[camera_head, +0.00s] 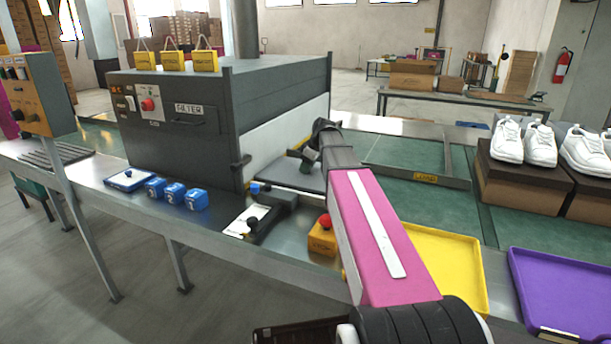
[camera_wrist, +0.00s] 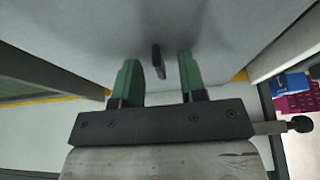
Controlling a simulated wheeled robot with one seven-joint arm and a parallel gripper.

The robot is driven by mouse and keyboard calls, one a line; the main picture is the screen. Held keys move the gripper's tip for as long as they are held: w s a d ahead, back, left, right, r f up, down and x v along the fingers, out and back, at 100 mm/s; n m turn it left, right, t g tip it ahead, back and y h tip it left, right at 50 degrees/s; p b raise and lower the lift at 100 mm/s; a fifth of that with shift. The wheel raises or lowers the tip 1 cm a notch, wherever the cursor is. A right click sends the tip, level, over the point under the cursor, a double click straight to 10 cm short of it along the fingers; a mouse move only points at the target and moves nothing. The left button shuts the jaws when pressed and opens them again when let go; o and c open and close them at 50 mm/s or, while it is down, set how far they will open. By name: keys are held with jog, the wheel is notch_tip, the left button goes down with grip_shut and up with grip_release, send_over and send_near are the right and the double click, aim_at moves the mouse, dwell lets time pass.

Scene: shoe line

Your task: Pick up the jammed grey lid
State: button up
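The grey lid (camera_wrist: 230,35) looks like the broad pale-grey surface filling the upper wrist view. A small dark upright tab (camera_wrist: 158,62) stands out from it. My gripper (camera_wrist: 160,72) is open, with its green-tipped fingers apart. The tab shows in the gap between the fingertips, nearer the left finger, and I see no finger closed on it. In the head view my gripper (camera_head: 304,160) is partly hidden by my arm, above a flat grey plate (camera_head: 290,178) beside the filter machine. That plate seems to be the lid; its tab is hidden there.
The grey filter machine (camera_head: 190,120) stands left of my gripper, with a white side panel (camera_head: 285,142). A black-handled device (camera_head: 262,215) and a yellow box with a red button (camera_head: 323,236) are close in front. Yellow (camera_head: 470,262) and purple (camera_head: 560,300) trays lie right.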

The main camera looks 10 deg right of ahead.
grip_shut()
jog(key=shift+r, duration=0.15)
